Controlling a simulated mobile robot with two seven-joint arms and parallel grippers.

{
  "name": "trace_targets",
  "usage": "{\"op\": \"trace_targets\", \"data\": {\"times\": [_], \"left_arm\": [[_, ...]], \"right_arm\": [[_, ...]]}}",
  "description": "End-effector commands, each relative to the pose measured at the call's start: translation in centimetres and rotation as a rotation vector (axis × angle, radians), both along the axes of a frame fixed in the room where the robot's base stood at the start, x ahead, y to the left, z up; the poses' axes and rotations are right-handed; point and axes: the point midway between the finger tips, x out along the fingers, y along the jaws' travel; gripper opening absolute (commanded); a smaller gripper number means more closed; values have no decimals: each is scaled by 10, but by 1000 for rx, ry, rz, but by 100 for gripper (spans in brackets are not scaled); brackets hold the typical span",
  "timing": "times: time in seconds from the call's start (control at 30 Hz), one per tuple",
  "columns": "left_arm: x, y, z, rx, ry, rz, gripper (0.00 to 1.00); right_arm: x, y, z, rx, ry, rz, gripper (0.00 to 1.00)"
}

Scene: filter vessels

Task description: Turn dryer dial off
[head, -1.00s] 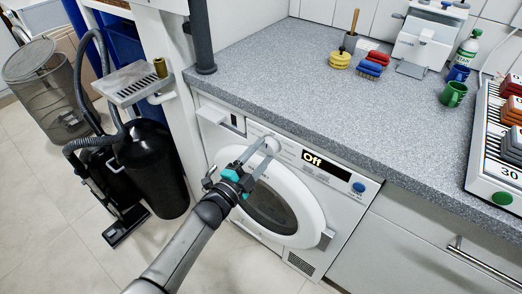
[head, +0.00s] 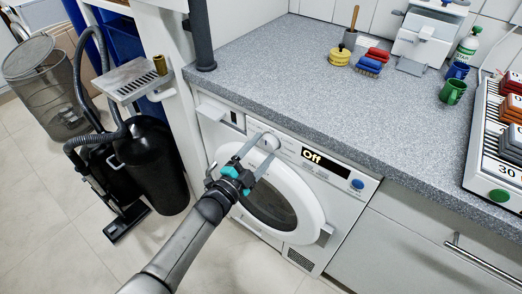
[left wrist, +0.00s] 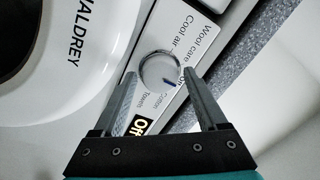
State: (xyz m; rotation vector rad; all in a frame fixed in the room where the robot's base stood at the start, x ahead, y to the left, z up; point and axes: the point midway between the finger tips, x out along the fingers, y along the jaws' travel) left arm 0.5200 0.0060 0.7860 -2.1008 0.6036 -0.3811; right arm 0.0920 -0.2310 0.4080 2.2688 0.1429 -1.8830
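The dryer (head: 330,218) stands under the counter with its round door shut. My left gripper (head: 260,146) is open, one finger on each side of the dial. In the left wrist view the dial (left wrist: 159,69) lies between the spread fingers (left wrist: 159,73), with small gaps on both sides. A dark blue mark on the dial points toward the lower right of that view. The display (left wrist: 138,126) is partly hidden by the gripper there. My right gripper is not in view.
The grey counter (head: 300,85) overhangs the dryer panel closely. A blue button (head: 357,184) is at the panel's right end. A black vacuum cleaner (head: 152,165) stands left of the dryer. Mugs, brushes and a tray of blocks are on the counter. Floor in front is clear.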

Motion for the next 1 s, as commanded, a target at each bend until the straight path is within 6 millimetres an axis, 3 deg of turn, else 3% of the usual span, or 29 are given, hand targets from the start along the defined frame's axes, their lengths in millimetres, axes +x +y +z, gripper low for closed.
{"op": "trace_targets", "data": {"times": [0.1,0.47,0.67,1.0], "left_arm": [[0,0,0,1,-1,0,89],[-5,4,0,1,-1,0,89],[-31,20,-1,2,2,1,89],[-92,60,-4,3,2,0,89]], "right_arm": [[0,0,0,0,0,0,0],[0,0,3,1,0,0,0],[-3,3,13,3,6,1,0],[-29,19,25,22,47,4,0]]}}
